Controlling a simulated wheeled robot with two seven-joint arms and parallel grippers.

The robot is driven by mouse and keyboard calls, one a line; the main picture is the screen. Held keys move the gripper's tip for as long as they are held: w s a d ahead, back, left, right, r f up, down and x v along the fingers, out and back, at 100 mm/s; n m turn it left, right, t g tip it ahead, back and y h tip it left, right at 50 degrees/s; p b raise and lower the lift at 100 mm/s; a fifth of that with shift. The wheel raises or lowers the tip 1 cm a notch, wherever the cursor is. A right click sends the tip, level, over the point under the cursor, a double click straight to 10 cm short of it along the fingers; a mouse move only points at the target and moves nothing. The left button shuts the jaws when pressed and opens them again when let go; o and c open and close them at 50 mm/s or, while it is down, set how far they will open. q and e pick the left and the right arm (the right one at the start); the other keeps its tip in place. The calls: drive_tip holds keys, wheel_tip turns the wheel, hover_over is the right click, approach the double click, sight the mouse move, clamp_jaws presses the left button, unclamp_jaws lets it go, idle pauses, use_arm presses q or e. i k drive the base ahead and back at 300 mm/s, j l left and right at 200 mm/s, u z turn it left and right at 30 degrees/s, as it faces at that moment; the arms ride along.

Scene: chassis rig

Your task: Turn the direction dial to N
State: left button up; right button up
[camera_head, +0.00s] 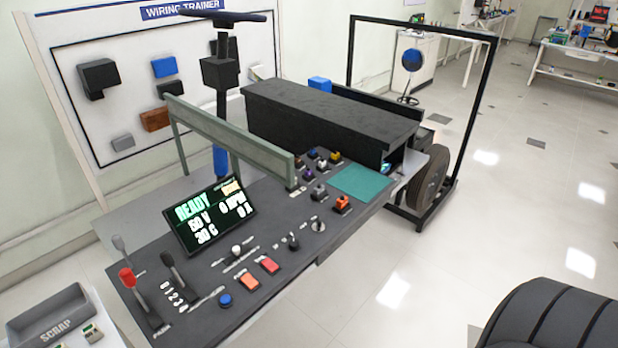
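The dark control panel (205,275) slopes across the middle of the view. Several small controls stand on it: a white-topped knob (236,250) with lettering beside it, a black knob (293,241), and a grey knob (318,226). I cannot tell for certain which is the direction dial, and the lettering is too small to read, so its setting cannot be told. The display (215,215) reads READY with some figures. Neither of my grippers is in view.
A green rail (230,140) and black box (330,115) rise behind. A black ribbed object (550,318) fills the lower right.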

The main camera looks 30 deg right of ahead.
sight(294, 243)
drive_tip(key=k+j+z, duration=0.1)
drive_tip(key=j+z, duration=0.35)
drive_tip(key=k+j+z, duration=0.15)
drive_tip(key=j+z, duration=0.25)
drive_tip(key=k+j+z, duration=0.25)
drive_tip(key=z, duration=0.2)
